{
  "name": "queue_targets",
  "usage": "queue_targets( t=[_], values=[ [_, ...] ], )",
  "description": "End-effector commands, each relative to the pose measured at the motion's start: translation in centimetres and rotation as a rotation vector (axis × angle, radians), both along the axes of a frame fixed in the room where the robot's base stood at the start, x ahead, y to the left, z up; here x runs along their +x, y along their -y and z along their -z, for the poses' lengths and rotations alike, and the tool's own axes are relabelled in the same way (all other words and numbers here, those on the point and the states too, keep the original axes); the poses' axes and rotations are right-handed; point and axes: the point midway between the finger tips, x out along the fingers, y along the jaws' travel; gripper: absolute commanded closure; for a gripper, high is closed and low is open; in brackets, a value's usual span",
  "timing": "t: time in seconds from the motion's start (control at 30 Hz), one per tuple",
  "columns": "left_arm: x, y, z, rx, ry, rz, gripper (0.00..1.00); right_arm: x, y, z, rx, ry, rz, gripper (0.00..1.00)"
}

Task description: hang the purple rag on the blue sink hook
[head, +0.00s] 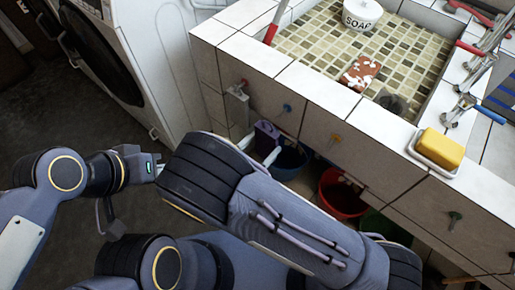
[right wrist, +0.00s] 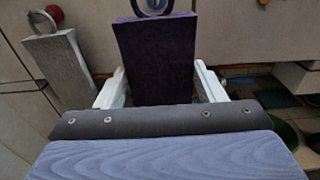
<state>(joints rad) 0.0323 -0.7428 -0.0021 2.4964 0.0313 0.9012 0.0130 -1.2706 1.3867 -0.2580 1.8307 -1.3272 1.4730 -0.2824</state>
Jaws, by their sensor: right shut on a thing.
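The purple rag (head: 267,138) is a dark slab with a ring at its top; it also shows in the right wrist view (right wrist: 155,62). My right gripper (head: 260,148) is shut on its lower part, one white finger on each side (right wrist: 157,88). The blue hook (head: 287,108) sticks out of the tiled sink front. In the head view it is above and right of the rag. In the right wrist view the ring overlaps the blue hook (right wrist: 154,3); I cannot tell whether it is around it. My left gripper (head: 153,167) is at left, its fingers mostly hidden.
A grey rag (head: 237,104) hangs left of the blue hook; a yellow hook (head: 336,138) and a green hook (head: 455,216) are to the right. Blue (head: 288,160) and red (head: 343,195) buckets stand under the sink. A washing machine (head: 150,50) is at left.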

Motion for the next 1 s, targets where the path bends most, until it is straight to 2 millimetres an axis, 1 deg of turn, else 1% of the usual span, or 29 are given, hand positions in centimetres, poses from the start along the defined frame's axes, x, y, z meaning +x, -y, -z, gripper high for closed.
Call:
queue_targets(
  t=[0.63,0.73,1.0],
  values=[
    [0.0,0.0,0.1,0.0,0.0,0.0,1.0,3.2,2.4,0.3,-0.001,0.0,0.002,0.64],
    [0.0,0.0,0.6,0.0,0.0,0.0,1.0,3.5,2.6,0.9,-0.001,-0.001,0.001,0.64],
    [0.0,0.0,1.2,0.0,0.0,0.0,1.0,4.1,3.0,1.5,-0.001,0.001,0.002,0.64]
  ],
)
